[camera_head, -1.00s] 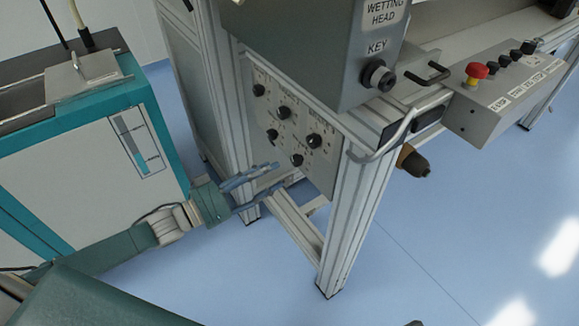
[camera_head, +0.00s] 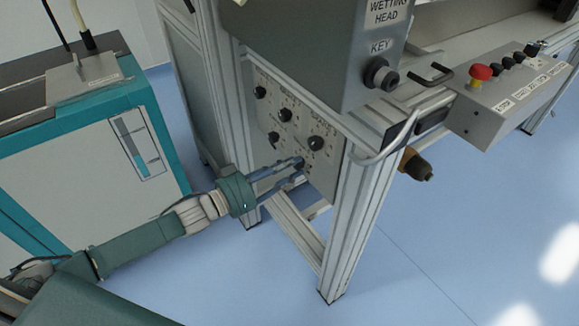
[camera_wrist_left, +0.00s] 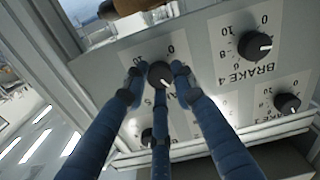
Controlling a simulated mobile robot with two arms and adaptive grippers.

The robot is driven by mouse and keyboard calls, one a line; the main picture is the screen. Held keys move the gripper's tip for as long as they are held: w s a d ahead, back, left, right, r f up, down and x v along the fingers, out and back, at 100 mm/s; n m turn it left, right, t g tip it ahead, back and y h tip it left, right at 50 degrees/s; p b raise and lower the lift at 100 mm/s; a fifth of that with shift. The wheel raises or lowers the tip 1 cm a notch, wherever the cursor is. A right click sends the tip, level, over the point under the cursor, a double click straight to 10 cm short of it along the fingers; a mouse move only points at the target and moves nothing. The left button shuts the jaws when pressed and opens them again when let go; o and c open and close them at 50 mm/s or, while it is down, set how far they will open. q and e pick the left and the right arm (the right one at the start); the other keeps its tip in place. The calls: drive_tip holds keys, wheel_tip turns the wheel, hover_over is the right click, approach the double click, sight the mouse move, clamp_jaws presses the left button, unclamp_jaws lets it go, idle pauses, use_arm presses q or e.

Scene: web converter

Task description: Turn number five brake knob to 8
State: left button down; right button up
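The brake panel (camera_head: 262,118) is an upright grey plate with several black knobs, set in the machine frame. In the left wrist view, a round black knob (camera_wrist_left: 160,74) with a pale pointer line sits between my fingertips; its label is mostly hidden by the fingers, with what looks like a 5 showing. My left gripper (camera_head: 299,171) reaches the panel's lower part and hides this knob in the head view. Its blue fingers (camera_wrist_left: 158,80) are spread around the knob, open; contact cannot be told. The BRAKE 4 knob (camera_wrist_left: 255,45) is to the right. My right gripper is out of view.
More knobs (camera_wrist_left: 287,103) lie close by on the panel. A metal frame post (camera_head: 355,225) stands right of the panel, and an orange-brown part (camera_head: 415,163) sticks out beyond it. A teal and white cabinet (camera_head: 75,165) stands left of my arm. The blue floor is open at right.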

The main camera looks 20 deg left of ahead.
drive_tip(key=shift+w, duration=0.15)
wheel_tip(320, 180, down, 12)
drive_tip(key=p, duration=0.3)
use_arm(q)
drive_tip(key=shift+m+b, duration=0.6)
drive_tip(key=shift+m, duration=10.2)
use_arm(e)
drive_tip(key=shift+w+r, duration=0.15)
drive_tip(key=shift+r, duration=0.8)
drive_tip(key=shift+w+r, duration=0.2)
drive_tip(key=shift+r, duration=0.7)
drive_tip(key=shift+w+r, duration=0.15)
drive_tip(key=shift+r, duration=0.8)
use_arm(q)
drive_tip(key=shift+f, duration=0.1)
